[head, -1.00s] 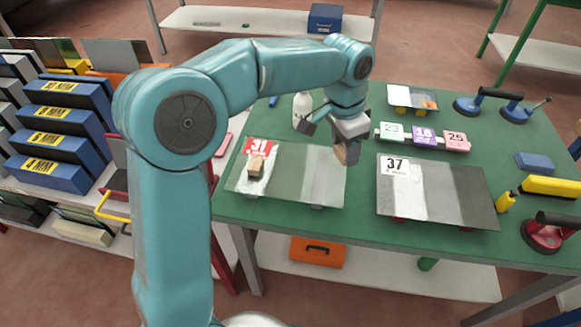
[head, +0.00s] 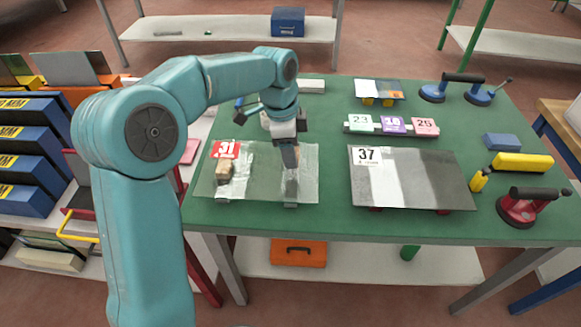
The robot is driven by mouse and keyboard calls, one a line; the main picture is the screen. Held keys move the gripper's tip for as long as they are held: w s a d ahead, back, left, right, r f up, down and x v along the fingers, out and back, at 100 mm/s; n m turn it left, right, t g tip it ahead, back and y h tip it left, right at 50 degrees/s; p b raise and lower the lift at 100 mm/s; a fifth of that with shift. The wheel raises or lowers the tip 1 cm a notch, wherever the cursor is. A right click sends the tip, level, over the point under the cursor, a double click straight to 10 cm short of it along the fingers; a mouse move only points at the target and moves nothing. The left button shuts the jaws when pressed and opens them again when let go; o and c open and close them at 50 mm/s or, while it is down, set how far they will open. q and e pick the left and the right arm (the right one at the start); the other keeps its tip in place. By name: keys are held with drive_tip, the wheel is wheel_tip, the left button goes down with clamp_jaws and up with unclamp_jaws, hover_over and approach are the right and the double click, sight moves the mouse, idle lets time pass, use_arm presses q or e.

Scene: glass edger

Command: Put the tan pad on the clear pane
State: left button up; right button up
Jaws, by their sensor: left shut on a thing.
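The clear pane (head: 258,184) lies at the left of the green table, raised on small supports, with a red "31" label at its upper left corner. A small tan block (head: 224,172) sits on its left part. My left gripper (head: 290,162) points down over the pane's right part. It is shut on a small brownish piece, seemingly the tan pad, mostly hidden by the fingers. I cannot tell whether that piece touches the glass. My right gripper is out of view.
A grey and white pane labelled "37" (head: 440,182) lies to the right. Behind it are numbered tags (head: 393,124) and a small raised pane (head: 379,90). Suction lifters (head: 533,205), a blue block (head: 502,141) and a yellow-handled tool (head: 522,162) occupy the right side.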

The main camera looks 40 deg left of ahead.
sight(291, 175)
use_arm(q)
wheel_tip(291, 175, down, 5)
drive_tip(key=shift+f, duration=0.2)
drive_tip(key=shift+d, duration=0.1)
drive_tip(key=shift+f+b, duration=0.1)
drive_tip(key=shift+b, duration=0.25)
drive_tip(key=o, duration=1)
